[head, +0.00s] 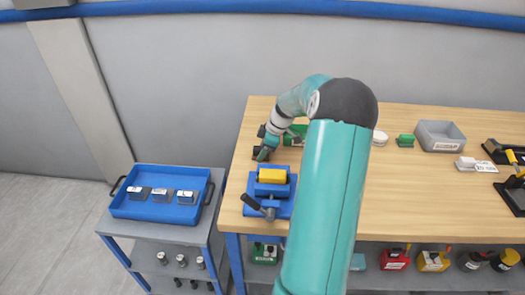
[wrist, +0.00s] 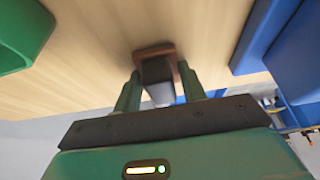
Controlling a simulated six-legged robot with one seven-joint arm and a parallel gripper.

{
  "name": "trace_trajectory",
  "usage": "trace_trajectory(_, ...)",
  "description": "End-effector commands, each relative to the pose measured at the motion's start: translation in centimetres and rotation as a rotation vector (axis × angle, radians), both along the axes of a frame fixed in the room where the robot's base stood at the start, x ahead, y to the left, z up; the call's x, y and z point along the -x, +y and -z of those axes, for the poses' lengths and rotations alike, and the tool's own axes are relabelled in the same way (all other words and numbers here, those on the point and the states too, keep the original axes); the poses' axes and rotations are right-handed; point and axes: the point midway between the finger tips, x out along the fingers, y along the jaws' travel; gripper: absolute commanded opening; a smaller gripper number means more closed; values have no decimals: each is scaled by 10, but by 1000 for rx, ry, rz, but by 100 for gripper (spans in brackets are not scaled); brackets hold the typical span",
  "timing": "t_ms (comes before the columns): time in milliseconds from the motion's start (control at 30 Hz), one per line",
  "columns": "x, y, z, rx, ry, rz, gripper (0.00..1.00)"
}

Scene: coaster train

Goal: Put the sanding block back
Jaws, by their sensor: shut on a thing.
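My gripper (wrist: 160,88) is shut on the sanding block (wrist: 157,72), a dark grey block with a brown base, in the wrist view. The green fingers stand on either side of it. The brown base faces the wooden bench top (wrist: 90,40); I cannot tell whether it touches. In the head view my gripper (head: 262,152) is low over the bench's left edge, just behind the blue vise (head: 281,208). The block cannot be made out clearly there.
A green object (head: 297,133) stands right of my gripper. A blue tray (head: 130,207) with several small labelled blocks is on a cart at left. A grey bin (head: 440,135) stands at right.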

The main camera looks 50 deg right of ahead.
Motion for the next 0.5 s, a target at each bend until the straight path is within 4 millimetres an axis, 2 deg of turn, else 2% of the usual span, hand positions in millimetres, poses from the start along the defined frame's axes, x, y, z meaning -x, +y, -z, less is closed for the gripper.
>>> trace_trajectory(33, 2, 2, 12, -8, 10, 0, 16)
trace_trajectory(100, 3, 2, 13, -8, 10, 0, 16)
trace_trajectory(133, 3, 2, 14, -8, 12, 0, 43)
trace_trajectory(233, 3, 3, 14, -9, 13, 0, 63)
trace_trajectory(500, 4, 3, 14, -10, 16, -2, 63)
